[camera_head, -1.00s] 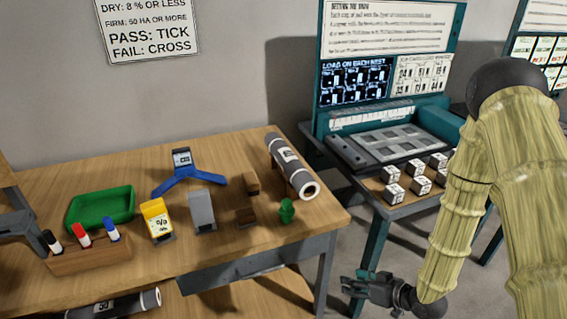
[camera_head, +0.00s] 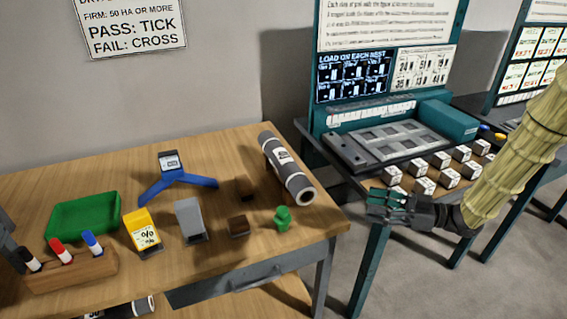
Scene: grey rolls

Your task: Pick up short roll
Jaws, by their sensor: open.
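A grey roll (camera_head: 288,172) with pale bands and a label lies near the right end of the wooden table (camera_head: 100,180). A second grey roll (camera_head: 137,306) shows partly at the bottom edge, below the tabletop. I cannot tell which is the short one; the second is mostly hidden. My gripper (camera_head: 372,205) is open and empty. It appears to the right of the table, in front of the green machine stand, with its fingers pointing left, apart from both rolls.
The table holds a green tray (camera_head: 83,217), marker holder (camera_head: 72,270), blue stand (camera_head: 176,183), yellow device (camera_head: 143,230), grey block (camera_head: 189,218), brown blocks (camera_head: 238,226) and green figure (camera_head: 283,218). Several white-labelled cubes (camera_head: 424,186) sit on the green stand (camera_head: 385,110).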

